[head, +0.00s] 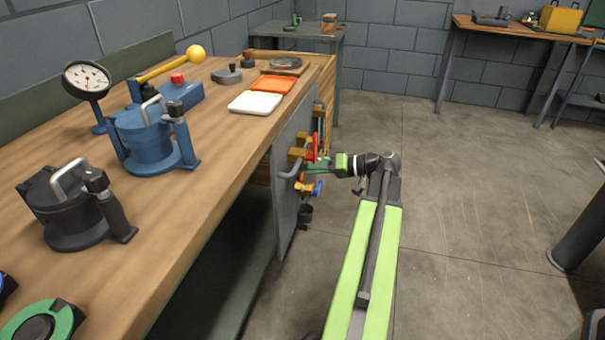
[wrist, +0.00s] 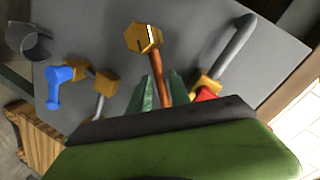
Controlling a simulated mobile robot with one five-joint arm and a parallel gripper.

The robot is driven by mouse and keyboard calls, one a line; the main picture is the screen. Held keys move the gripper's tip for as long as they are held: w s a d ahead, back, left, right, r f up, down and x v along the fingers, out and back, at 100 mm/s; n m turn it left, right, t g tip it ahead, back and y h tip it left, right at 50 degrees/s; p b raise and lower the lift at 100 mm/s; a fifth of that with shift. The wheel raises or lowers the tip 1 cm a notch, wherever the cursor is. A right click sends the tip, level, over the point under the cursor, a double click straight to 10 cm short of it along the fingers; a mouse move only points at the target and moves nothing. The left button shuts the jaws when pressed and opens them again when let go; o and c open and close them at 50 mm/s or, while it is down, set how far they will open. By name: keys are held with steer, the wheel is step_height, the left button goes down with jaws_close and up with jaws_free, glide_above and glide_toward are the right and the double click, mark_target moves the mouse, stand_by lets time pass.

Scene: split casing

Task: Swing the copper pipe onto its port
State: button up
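The copper pipe (wrist: 158,72) shows in the wrist view, with a brass hex fitting (wrist: 143,38) at its upper end. My gripper (wrist: 163,88) has its two green fingers on either side of the pipe's lower part. Whether they touch the pipe is unclear, and its lower end is hidden behind my gripper body. In the head view my gripper (head: 322,168) reaches left to the fittings on the grey panel (head: 286,185). The pipe cannot be made out there. I cannot tell which fitting is its port or whether the hex fitting is seated on it.
On the panel, a blue-handled valve (wrist: 58,82) is left of the pipe; a grey pipe (wrist: 235,50) and red handle (wrist: 206,94) are right. A grey cup (wrist: 28,42) is at the upper left. The workbench (head: 185,215) stands left; open floor (head: 470,190) lies right.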

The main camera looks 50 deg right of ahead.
steer(key=shift+x, duration=0.85)
jaws_close()
stand_by(0.8)
steer(key=shift+s+a, duration=0.1)
steer(key=shift+a, duration=0.15)
steer(key=shift+f, duration=0.1)
